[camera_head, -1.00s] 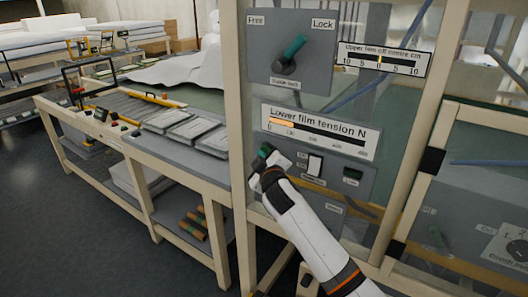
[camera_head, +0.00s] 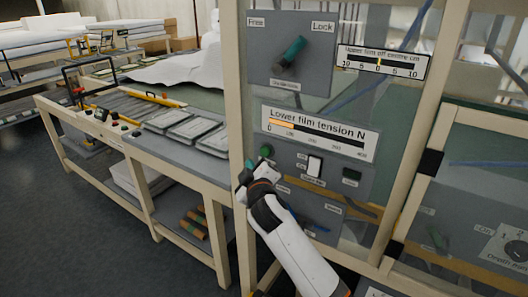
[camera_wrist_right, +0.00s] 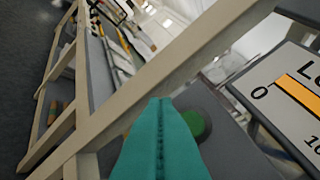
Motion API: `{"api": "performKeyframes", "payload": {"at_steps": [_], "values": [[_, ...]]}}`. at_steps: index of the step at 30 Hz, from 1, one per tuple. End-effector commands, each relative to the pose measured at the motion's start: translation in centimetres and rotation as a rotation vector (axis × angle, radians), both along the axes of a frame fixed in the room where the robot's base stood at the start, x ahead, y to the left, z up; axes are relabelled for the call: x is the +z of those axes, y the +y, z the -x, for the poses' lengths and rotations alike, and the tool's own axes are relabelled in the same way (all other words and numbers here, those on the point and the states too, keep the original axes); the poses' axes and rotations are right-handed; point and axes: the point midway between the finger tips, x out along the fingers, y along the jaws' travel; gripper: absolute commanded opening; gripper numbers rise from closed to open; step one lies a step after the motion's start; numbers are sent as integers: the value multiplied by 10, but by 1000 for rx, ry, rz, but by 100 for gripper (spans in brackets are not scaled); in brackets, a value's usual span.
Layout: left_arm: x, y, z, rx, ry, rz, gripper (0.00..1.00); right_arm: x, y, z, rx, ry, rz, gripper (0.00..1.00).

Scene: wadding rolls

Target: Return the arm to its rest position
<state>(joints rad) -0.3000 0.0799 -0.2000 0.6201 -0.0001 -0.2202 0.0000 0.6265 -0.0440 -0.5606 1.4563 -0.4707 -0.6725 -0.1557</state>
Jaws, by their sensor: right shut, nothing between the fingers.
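My right gripper (camera_head: 243,186) is low in front of the machine's control panel (camera_head: 330,224) in the head view. It is shut and empty, just below and left of a round green button (camera_head: 266,150), and apart from it. In the right wrist view the teal fingers (camera_wrist_right: 160,140) are pressed together, with the green button (camera_wrist_right: 196,124) behind them to the right. My right arm (camera_head: 295,255) reaches up from the lower edge. My left gripper is not in the head view.
A cream frame post (camera_head: 236,120) stands close to the left of the gripper. A lever (camera_head: 290,54) and a tension gauge (camera_head: 318,134) are above. A workbench (camera_head: 190,165) with grey trays stands at left. Grey floor (camera_head: 90,230) is open at lower left.

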Motion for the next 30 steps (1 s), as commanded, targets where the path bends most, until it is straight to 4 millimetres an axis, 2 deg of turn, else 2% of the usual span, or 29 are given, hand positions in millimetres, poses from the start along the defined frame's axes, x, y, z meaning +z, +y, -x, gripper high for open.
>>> {"api": "performKeyframes", "payload": {"at_steps": [4, 13, 16, 17, 20, 23, 24, 26, 27, 29, 30], "values": [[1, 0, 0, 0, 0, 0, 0, 0, 4, 6, 0, 0, -1, 0], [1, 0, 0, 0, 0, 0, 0, -1, 4, 6, -1, 2, -1, 0], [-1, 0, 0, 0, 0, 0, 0, -19, 1, 6, -3, 30, -4, 0], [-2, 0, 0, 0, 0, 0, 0, -31, -1, 6, -5, 48, -7, 0], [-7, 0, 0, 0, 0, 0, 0, -86, -12, 8, -15, 134, -23, 0], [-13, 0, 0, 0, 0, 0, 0, -159, -27, 18, -29, 249, -46, 0], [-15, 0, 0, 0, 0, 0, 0, -189, -33, 25, -37, 297, -57, 0], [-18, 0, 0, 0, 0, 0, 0, -233, -42, 37, -50, 366, -77, 0], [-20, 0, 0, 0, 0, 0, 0, -262, -49, 46, -59, 413, -90, 0], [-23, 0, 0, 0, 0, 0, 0, -304, -59, 63, -74, 479, -108, 0], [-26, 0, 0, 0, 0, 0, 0, -331, -66, 76, -87, 525, -121, 0]]}}
